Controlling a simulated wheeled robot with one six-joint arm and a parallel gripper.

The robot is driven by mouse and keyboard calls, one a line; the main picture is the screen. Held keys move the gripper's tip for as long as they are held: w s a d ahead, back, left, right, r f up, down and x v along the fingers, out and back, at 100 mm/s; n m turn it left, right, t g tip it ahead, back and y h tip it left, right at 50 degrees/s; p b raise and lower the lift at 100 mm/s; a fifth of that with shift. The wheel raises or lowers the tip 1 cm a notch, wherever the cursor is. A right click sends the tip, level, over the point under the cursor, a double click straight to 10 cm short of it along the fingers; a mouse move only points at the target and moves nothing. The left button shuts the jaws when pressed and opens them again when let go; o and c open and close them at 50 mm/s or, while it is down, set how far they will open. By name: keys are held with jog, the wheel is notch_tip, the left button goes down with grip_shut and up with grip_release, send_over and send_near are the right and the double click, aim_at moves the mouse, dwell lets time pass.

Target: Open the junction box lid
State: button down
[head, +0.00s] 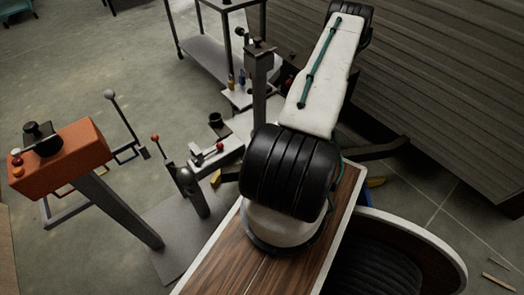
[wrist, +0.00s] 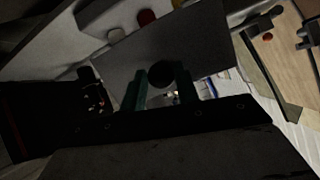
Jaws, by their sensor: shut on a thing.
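In the wrist view, a flat dark grey panel, seemingly the junction box lid (wrist: 190,42), fills the upper middle and sits tilted in the picture. A round black knob (wrist: 160,73) shows at its lower edge. My gripper (wrist: 164,78) has its two green fingers on either side of this knob and is shut on it. The box under the panel is mostly hidden, and I cannot tell how far the lid stands open. In the head view my arm hides the gripper and I cannot make out the lid.
In the head view, an orange box (head: 70,150) with knobs stands on a post at left. A lever with a red knob (head: 155,138) and a grey post (head: 261,75) stand near my arm. A grey shelf table (head: 212,58) is behind. Ribbed dark siding (head: 440,80) fills the right.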

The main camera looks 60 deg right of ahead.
jog(key=s+f+t, duration=0.1)
jog(key=t, duration=0.1)
jog(key=s+a+f+t+h, duration=0.1)
jog(key=s, duration=0.1)
jog(key=shift+f+t, duration=0.15)
jog(key=shift+t, duration=0.25)
jog(key=shift+s+f, duration=0.1)
jog(key=shift+s, duration=0.05)
jog(key=c, duration=1.1)
grip_release()
jog(key=shift+d+h, duration=0.1)
jog(key=shift+h, duration=0.2)
jog(key=shift+o, duration=0.2)
